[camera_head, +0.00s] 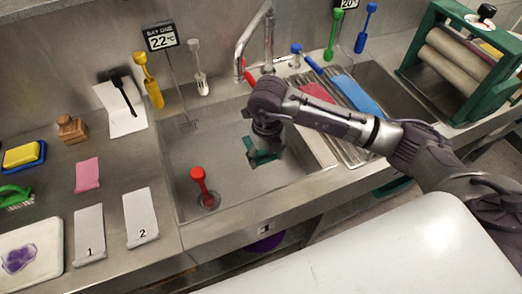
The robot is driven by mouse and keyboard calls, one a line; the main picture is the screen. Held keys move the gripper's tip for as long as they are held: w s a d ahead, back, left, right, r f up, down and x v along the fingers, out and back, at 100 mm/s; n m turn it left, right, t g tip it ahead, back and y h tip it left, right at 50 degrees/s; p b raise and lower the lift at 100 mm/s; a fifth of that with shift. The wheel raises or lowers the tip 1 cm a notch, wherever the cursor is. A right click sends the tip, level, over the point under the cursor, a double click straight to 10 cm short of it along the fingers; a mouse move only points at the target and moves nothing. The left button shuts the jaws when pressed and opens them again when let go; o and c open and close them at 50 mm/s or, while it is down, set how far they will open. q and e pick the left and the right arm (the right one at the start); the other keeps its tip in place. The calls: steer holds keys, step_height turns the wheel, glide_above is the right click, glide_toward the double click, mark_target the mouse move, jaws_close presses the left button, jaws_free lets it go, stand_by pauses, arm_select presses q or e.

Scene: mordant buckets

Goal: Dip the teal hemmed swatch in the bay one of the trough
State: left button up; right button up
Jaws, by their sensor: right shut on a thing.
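My right gripper (266,146) points down over the left basin of the steel trough (185,160), shut on the teal swatch (262,158). The swatch shows as small teal parts below and beside the fingers; the gripper hides the rest, and I cannot tell whether it touches liquid or the basin floor. A sign (162,38) reading "BAY ONE" and 22 °C stands behind this basin. My left gripper is not in view.
A red-handled plug (199,183) stands in the basin, and a faucet (257,42) rises behind. Right are a ribbed rack (340,125) with red and blue cloths and a green-framed roller wringer (450,60). Left lie a pink swatch (88,175) and numbered strips (140,217).

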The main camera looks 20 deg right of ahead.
steer(key=shift+r+p, duration=1.55)
steer(key=shift+r, duration=0.95)
